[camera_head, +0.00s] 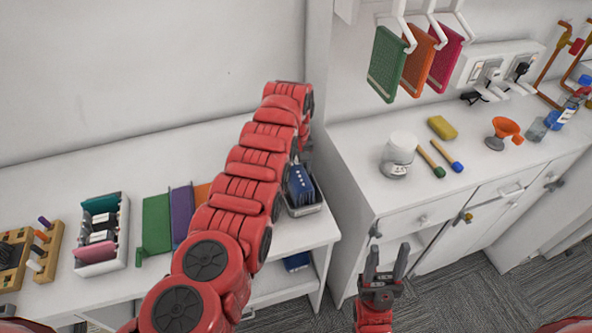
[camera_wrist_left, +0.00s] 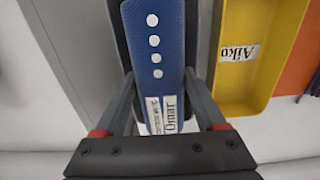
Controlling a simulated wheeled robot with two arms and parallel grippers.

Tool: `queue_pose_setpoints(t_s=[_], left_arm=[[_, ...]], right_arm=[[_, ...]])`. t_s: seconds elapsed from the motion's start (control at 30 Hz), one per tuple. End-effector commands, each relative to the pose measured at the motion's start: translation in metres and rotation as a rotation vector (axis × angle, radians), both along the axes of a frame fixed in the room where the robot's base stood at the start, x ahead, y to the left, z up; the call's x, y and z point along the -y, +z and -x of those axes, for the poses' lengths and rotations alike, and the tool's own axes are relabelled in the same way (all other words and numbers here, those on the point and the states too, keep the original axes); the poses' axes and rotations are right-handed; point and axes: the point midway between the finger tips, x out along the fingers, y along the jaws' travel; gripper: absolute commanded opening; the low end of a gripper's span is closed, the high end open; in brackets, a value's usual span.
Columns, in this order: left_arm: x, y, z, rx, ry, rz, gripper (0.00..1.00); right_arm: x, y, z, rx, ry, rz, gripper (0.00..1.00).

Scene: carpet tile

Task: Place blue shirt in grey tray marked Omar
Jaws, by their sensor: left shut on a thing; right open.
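The blue shirt (camera_head: 301,184), a folded blue block with a row of white dots, stands in or just over the small grey tray (camera_head: 306,210) at the right end of the white table. My left gripper (camera_wrist_left: 160,78) is shut on the blue shirt, with a finger on each side. A label reading Omar (camera_wrist_left: 170,112) shows between the fingers; I cannot tell whether it is on the shirt or the tray. In the head view my left arm hides the gripper and part of the tray. My right gripper (camera_head: 387,252) is open and empty above the carpet.
A yellow tray marked Aiko (camera_wrist_left: 233,85) lies beside the shirt. Green (camera_head: 153,222) and purple (camera_head: 181,212) pieces and a white organiser (camera_head: 101,263) stand left of my arm. A white cabinet (camera_head: 400,210) with a jar (camera_head: 397,155) is at right.

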Motion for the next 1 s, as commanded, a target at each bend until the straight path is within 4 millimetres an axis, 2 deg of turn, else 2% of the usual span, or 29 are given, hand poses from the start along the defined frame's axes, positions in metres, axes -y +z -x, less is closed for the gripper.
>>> queue_pose_setpoints(t_s=[0.03, 0.1, 0.43, 0.47, 0.53, 0.83, 1.0], left_arm=[[-0.001, -0.009, 0.0, -0.001, 0.0, 0.0, 0.07], [0.0, -0.014, 0.001, -0.002, 0.0, 0.0, 0.07], [0.0, -0.018, 0.0, 0.0, -0.001, 0.001, 0.07], [0.0, -0.018, 0.0, 0.0, -0.001, 0.001, 0.74], [0.0, -0.016, 0.0, 0.0, -0.001, 0.001, 0.85], [0.0, -0.015, 0.0, 0.0, -0.001, 0.001, 0.85], [0.001, -0.006, -0.001, 0.003, -0.001, 0.001, 0.85]], right_arm=[[0.0, -0.003, 0.0, -0.001, 0.0, 0.0, 0.5], [0.0, -0.004, 0.0, -0.001, 0.0, 0.0, 0.5], [0.0, -0.008, 0.0, 0.0, 0.0, 0.0, 0.5], [0.0, -0.007, 0.0, -0.001, 0.0, 0.0, 0.5], [0.0, -0.006, 0.0, 0.0, 0.0, 0.0, 0.5], [0.0, -0.005, 0.0, -0.001, 0.0, 0.0, 0.5], [0.0, -0.001, 0.0, -0.001, 0.0, 0.0, 0.5]])
